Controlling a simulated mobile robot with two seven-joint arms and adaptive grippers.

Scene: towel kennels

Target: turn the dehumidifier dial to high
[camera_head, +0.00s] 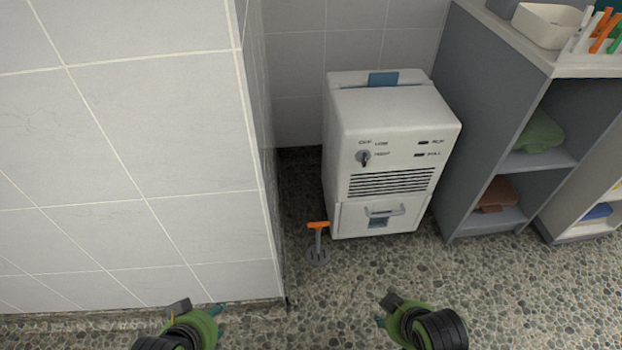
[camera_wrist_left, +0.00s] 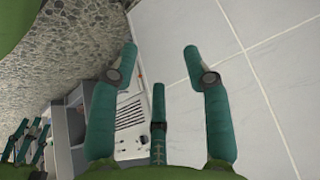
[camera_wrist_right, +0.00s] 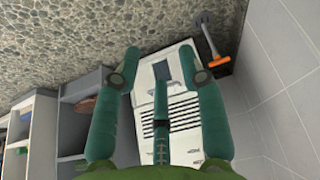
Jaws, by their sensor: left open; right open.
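The white dehumidifier (camera_head: 385,125) stands on the pebbled floor in a recess between the tiled wall and grey shelving. Its small grey dial (camera_head: 363,157) is at the upper left of its front, with printed labels around it; its exact setting is too small to tell. My left gripper (camera_head: 199,307) is open and empty, low in front of the tiled wall. My right gripper (camera_head: 386,310) is open and empty, below and in front of the dehumidifier. The dehumidifier also shows between the fingers in the right wrist view (camera_wrist_right: 176,72) and partly in the left wrist view (camera_wrist_left: 129,115).
The tiled wall's corner (camera_head: 262,150) juts out at left. Grey shelving (camera_head: 490,120) with folded towels stands close at right. The floor in front is clear.

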